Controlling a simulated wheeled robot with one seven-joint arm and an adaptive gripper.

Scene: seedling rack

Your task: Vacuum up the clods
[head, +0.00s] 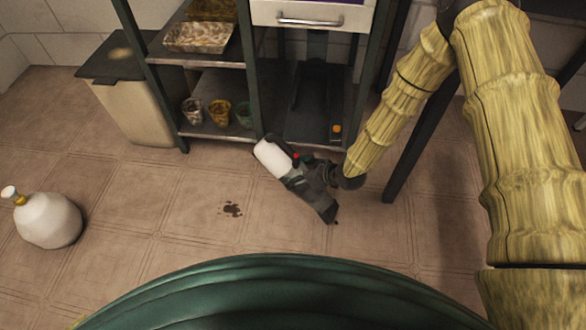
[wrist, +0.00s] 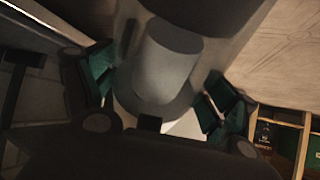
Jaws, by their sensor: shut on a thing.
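A handheld vacuum (head: 298,178) with a white body end, a red button and a dark grey nozzle is in my gripper (head: 322,172), low over the floor in front of the rack. Its nozzle points down and to the right in the head view. In the wrist view my gripper (wrist: 160,105) has its green-padded fingers on either side of the grey vacuum body (wrist: 170,65). A patch of dark clods (head: 232,209) lies on the floor tiles, left of the nozzle. A small dark bit (head: 336,222) shows right at the nozzle tip; I cannot tell whether it is a clod.
A dark-framed rack (head: 215,131) holds several small pots low down and a patterned tray (head: 198,37) above. A lidded bin (head: 130,108) stands left of it. A white jug (head: 47,221) is on the floor at far left. Floor around the clods is clear.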

